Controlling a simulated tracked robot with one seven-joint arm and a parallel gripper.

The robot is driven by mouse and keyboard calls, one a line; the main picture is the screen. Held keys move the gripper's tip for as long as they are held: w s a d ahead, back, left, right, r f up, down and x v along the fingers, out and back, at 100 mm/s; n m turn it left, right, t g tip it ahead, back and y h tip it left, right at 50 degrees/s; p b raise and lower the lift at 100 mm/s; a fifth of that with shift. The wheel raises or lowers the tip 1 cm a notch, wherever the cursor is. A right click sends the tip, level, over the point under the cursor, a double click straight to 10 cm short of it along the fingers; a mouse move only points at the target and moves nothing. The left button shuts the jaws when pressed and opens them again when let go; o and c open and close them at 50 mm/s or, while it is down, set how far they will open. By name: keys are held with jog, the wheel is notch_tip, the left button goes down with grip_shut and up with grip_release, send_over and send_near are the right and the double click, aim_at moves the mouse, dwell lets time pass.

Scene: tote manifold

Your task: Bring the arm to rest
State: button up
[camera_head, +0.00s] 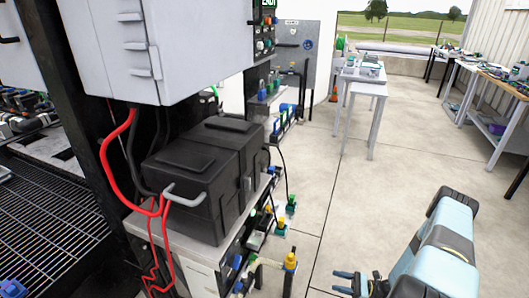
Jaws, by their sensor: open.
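My arm (441,250), light blue and black, shows at the lower right of the head view. My gripper (339,282) is at the bottom edge, left of the arm's main link. Its two dark blue fingers point left and are apart, with nothing seen between them. It is over the floor (330,205), right of the manifold bench, and appears clear of everything around it. Part of the gripper and arm is cut off by the bottom edge.
A black lidded tote (205,175) stands on a bench (185,248) with valves and fittings along its side. Red hoses (105,150) hang beside it. A white cabinet (150,50) hangs above. White tables (367,90) stand farther back. The middle floor is open.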

jog(key=w+d+r+n+g+h, duration=0.25)
jog(key=w+r+n+g, duration=0.25)
jog(key=r, duration=0.6)
jog(key=w+a+r+n+g+h, duration=0.15)
jog(key=r+n+h, duration=0.25)
jog(key=r, duration=1.2)
jog(key=w+a+r+n+g+h, duration=0.15)
jog(key=r+n+h, duration=0.25)
jog(key=r, duration=1.1)
jog(key=s+a+r+n+t+h, duration=0.1)
jog(key=s+a+r+n+h, duration=0.15)
jog(key=s+r, duration=0.45)
jog(key=s+a+r+n+t+h, duration=0.1)
jog(key=s+a+r+t+h, duration=0.15)
jog(key=r, duration=0.85)
jog(key=s+r+n+t+h, duration=0.1)
jog(key=s+r+t, duration=0.1)
jog(key=s+r, duration=0.2)
jog(key=s+a+r+n+t+h, duration=0.1)
jog(key=s+r, duration=0.4)
jog(key=s, duration=0.5)
jog(key=shift+s+a+r+n+t+h, duration=0.2)
jog(key=shift+n+t+h, duration=0.45)
jog(key=shift+t, duration=0.5)
